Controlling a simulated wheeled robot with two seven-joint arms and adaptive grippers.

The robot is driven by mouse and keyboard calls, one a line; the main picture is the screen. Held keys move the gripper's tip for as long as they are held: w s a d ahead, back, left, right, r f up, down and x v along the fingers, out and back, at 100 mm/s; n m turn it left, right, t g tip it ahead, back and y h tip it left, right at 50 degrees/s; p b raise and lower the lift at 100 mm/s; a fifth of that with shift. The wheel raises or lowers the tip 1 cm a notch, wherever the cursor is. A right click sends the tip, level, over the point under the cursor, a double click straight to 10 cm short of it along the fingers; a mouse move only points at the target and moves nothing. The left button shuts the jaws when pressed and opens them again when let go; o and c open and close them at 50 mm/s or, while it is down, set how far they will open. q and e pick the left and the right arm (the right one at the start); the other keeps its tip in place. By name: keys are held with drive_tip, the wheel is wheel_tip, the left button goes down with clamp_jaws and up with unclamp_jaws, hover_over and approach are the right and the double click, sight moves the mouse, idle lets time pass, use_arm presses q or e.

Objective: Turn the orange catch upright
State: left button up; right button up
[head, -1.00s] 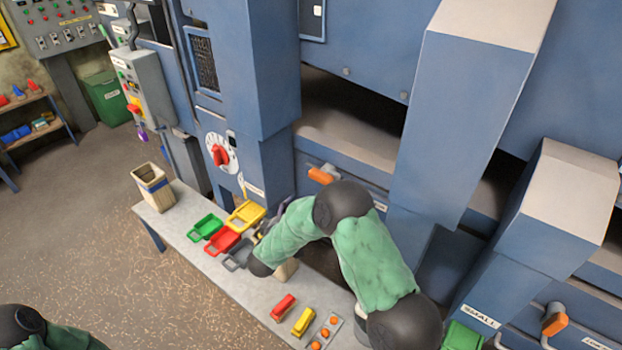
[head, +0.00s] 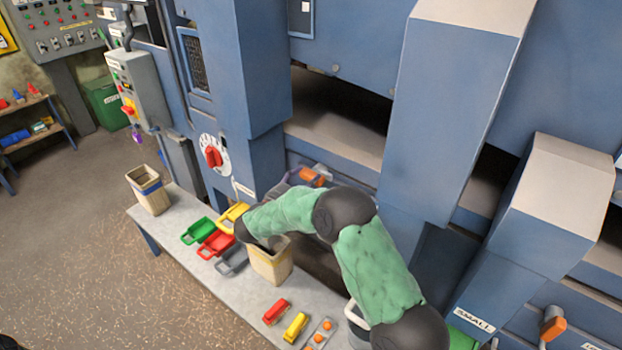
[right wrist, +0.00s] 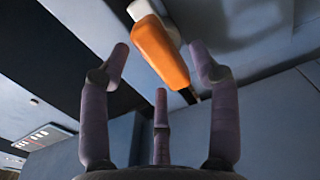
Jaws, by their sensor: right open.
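The orange catch (head: 311,176) is on the blue machine front, below the dark opening, partly hidden by my gripper. In the right wrist view the orange catch (right wrist: 162,53) is a chunky handle on a pale mount, lying slanted from upper left to lower right. My right gripper (head: 296,178) is beside the catch in the head view. In the right wrist view its fingers (right wrist: 158,66) are spread, with the catch ahead of and between the tips. They look empty; I cannot tell whether any touches it. My left gripper is not in view.
A grey bench (head: 230,295) carries green (head: 198,231), red (head: 216,244) and yellow scoops, and beige buckets (head: 150,191). One bucket (head: 270,262) stands beneath my right arm. Another orange handle (head: 553,324) is at far right. A blue chute (head: 455,90) juts out right of the catch.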

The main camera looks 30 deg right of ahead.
sight(308, 178)
drive_tip(key=shift+b+x, duration=0.3)
drive_tip(key=shift+x, duration=1.25)
drive_tip(key=c, duration=1.2)
drive_tip(key=shift+o, duration=0.2)
